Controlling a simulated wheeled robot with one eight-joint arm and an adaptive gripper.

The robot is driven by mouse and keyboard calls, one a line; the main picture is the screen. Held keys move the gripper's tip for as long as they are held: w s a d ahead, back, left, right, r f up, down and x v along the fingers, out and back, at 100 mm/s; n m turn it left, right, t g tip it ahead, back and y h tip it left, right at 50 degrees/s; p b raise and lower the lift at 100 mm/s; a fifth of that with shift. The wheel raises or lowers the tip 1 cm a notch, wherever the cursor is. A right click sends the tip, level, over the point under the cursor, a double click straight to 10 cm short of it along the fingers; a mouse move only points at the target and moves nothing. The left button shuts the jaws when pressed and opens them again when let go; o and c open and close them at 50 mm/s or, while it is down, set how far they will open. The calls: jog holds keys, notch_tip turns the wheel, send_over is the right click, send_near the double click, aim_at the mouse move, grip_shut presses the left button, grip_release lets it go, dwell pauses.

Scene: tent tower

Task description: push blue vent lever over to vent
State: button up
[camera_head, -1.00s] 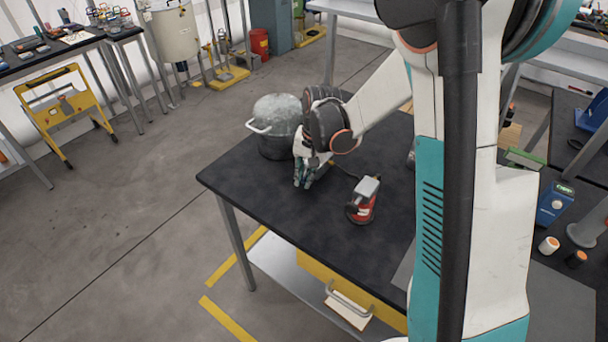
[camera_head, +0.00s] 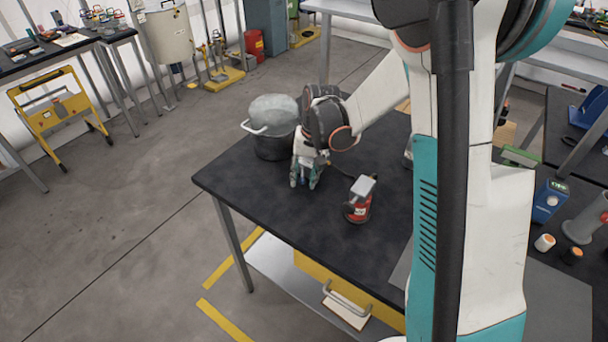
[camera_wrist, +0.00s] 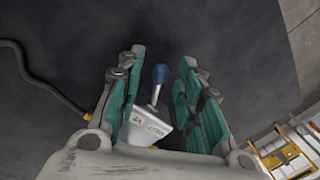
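The blue lever knob (camera_wrist: 161,73) sits on a thin metal stem that rises from a pale box (camera_wrist: 143,128) with printed lettering on it. In the wrist view the knob and stem lie between the two teal fingers of my gripper (camera_wrist: 158,92), with a gap on each side. My gripper is open. In the head view my gripper (camera_head: 305,182) points down low over the black table (camera_head: 290,225), and a bit of blue shows between its fingers. The lower part of the box is hidden behind my gripper's palm in the wrist view.
A dark pot with a grey rounded top (camera_head: 272,125) stands close behind my gripper to the left. A red and silver tool (camera_head: 359,200) stands to the right. A cable (camera_wrist: 45,88) runs on the left in the wrist view. The table's front-left area is clear.

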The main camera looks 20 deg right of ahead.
jog(key=shift+r, duration=0.15)
notch_tip(320, 180, up, 12)
jog(key=d, duration=0.1)
jog(key=shift+s+d+f, duration=0.2)
jog(key=shift+s+d, duration=0.15)
jog(key=shift+d, duration=0.05)
jog(key=s+a+r+n+t, duration=0.1)
jog(key=s+r+n+t, duration=0.1)
jog(key=s, duration=0.9)
jog(key=s+a+r+n+t+h, duration=0.1)
jog(key=s+r+t, duration=0.3)
jog(key=s, duration=0.7)
jog(key=shift+a+r+n+t+h, duration=0.3)
jog(key=shift+a+n, duration=0.15)
jog(key=shift+n, duration=0.05)
jog(key=shift+s, duration=0.1)
